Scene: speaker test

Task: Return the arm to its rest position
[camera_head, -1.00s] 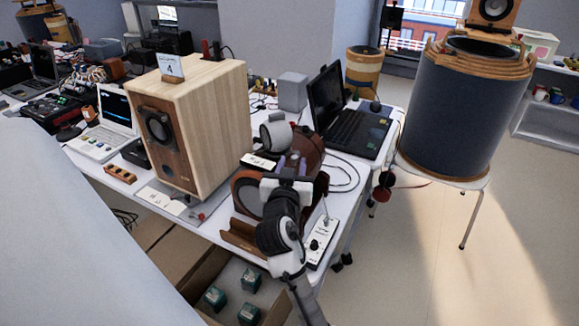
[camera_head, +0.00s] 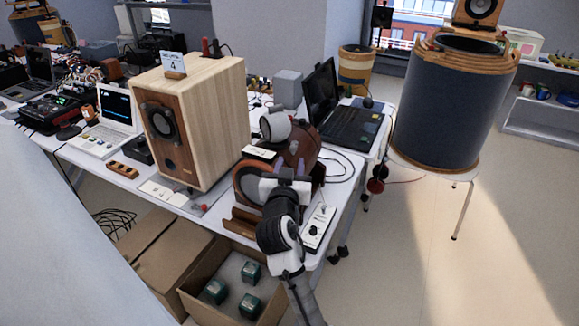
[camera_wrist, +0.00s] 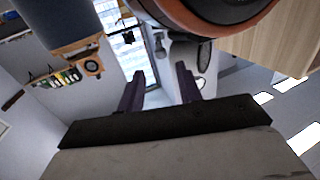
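My gripper (camera_head: 286,174) shows in the head view at the front edge of the white table (camera_head: 205,213), in front of a round brown speaker unit (camera_head: 302,150). Its fingertips partly blend into that unit there. In the wrist view my gripper (camera_wrist: 160,76) has two dark purple fingers standing apart with nothing between them. My arm reaches up to it from the bottom of the head view. I cannot tell whether my gripper touches the brown unit.
A large wooden speaker (camera_head: 215,120) stands left of my gripper and a laptop (camera_head: 350,122) behind it to the right. An open cardboard box (camera_head: 197,311) with several green items lies below the table edge. A dark blue drum (camera_head: 450,105) stands at right; the floor before it is clear.

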